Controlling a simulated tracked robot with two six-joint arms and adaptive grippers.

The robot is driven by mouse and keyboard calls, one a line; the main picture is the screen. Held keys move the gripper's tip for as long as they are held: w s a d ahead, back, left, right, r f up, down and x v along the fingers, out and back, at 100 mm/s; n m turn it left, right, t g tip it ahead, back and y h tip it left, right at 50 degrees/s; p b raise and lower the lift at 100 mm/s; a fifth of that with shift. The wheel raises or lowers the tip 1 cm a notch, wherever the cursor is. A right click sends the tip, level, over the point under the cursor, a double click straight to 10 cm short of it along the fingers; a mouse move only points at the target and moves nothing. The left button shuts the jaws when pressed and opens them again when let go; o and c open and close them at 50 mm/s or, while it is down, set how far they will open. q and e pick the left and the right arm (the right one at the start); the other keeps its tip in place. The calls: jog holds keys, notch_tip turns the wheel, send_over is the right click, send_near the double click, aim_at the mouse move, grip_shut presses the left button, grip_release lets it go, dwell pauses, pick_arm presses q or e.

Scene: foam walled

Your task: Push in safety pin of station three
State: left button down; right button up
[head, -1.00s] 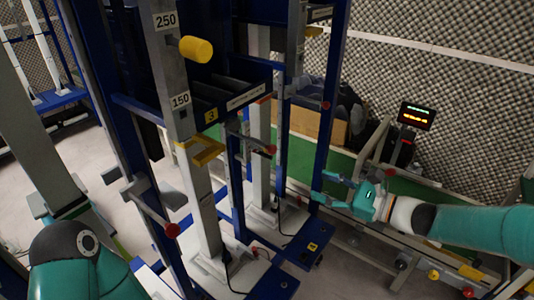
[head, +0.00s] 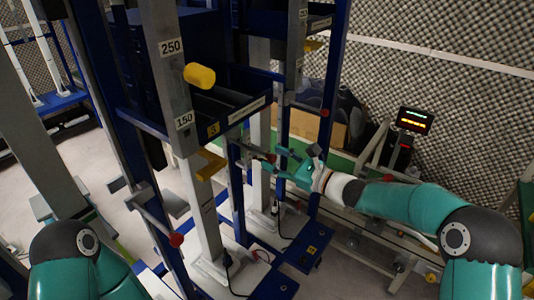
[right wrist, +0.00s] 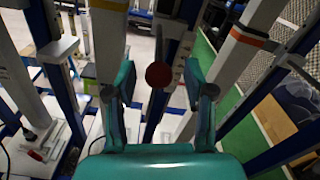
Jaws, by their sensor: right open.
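A lever with a red ball (head: 270,157) is at the rack's right side; I cannot tell which part is the safety pin. My right gripper (head: 280,160) is open at this ball. In the right wrist view the red ball (right wrist: 158,75) shows between the spread fingers, apart from both. My left arm shows at lower left; its gripper is out of view.
Another lever with a red ball (head: 176,240) stands out at the rack's lower left. Blue uprights flank my right gripper. A lit display (head: 414,120) stands at right, above a low conveyor-like frame. A foam wall (head: 450,75) closes the back.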

jog(key=shift+x, duration=0.9)
grip_shut()
